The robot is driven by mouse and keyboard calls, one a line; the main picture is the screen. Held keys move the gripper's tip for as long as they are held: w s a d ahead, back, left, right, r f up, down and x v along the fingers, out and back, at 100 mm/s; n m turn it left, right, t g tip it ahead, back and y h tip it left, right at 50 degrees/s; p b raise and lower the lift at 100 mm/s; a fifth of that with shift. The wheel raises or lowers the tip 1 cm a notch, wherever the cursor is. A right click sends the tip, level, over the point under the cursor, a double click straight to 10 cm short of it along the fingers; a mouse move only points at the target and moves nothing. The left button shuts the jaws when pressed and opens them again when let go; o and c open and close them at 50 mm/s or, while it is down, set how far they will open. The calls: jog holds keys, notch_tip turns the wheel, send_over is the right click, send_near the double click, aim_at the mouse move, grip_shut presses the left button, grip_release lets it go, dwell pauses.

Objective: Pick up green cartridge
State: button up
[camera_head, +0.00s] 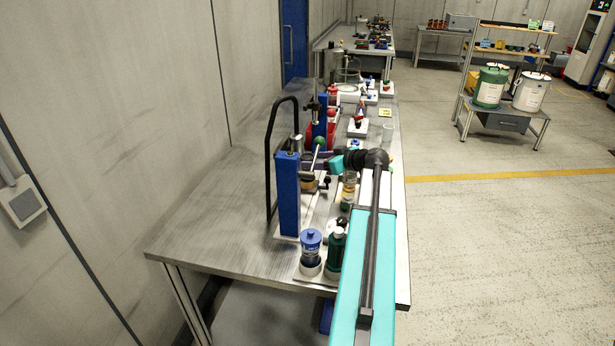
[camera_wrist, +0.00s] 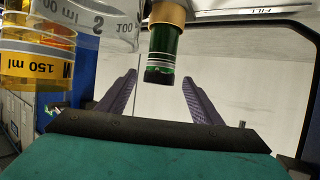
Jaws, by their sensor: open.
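In the wrist view a dark green cylinder (camera_wrist: 164,48), which looks like the green cartridge, has a pale band, a black end and a tan collar at the top edge. My gripper (camera_wrist: 160,76) is open, with one purple finger on each side of its black end and gaps between. I cannot tell how far beyond the fingertips it lies. In the head view my gripper (camera_head: 318,160) is beside the blue upright stand (camera_head: 288,195).
A blue-capped container (camera_head: 310,248) stands next to the dark green one. A clear beaker (camera_wrist: 95,20) and a yellow-filled vessel (camera_wrist: 35,58) are close on the left in the wrist view. A black hoop (camera_head: 270,150) rises behind the stand. The bench's left part (camera_head: 215,225) is clear.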

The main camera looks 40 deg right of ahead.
aim_at(308, 159)
jog(key=shift+p+x, duration=1.1)
jog(key=shift+x, duration=0.85)
jog(key=shift+w+f, duration=0.25)
jog(key=shift+w, duration=0.2)
grip_shut()
